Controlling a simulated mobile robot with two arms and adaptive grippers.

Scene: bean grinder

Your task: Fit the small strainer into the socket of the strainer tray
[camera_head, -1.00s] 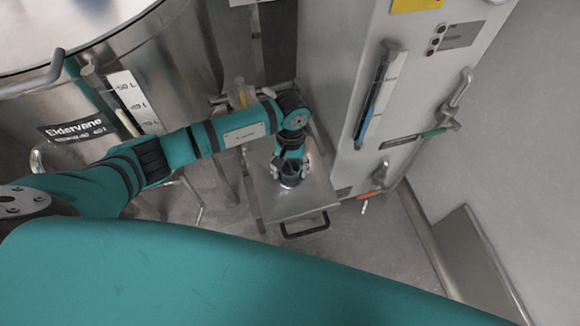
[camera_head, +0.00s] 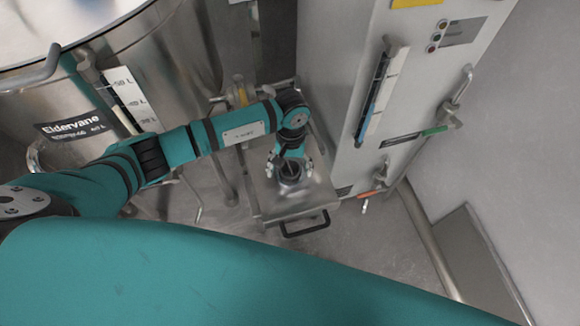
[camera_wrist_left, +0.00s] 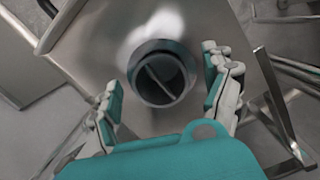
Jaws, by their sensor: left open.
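The strainer tray (camera_head: 313,202) is a flat metal top with a black handle at its front. In the left wrist view its bare metal surface (camera_wrist_left: 90,45) surrounds a round, dark-walled cup with a thin bar across its mouth, which looks like the small strainer (camera_wrist_left: 160,75) in the socket. The strainer also shows in the head view (camera_head: 291,172). I cannot tell strainer wall from socket rim, or how deep it sits. My left gripper (camera_head: 290,170) is above it, open, with one finger on each side, apart from it in the left wrist view (camera_wrist_left: 163,95). My right gripper is out of view.
A large steel vat (camera_head: 175,60) stands at the left. A tall grey cabinet (camera_head: 345,75) with gauges and levers stands close to the tray's right. Metal frame legs (camera_wrist_left: 280,105) show at the right of the wrist view. Floor is open in front of the tray.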

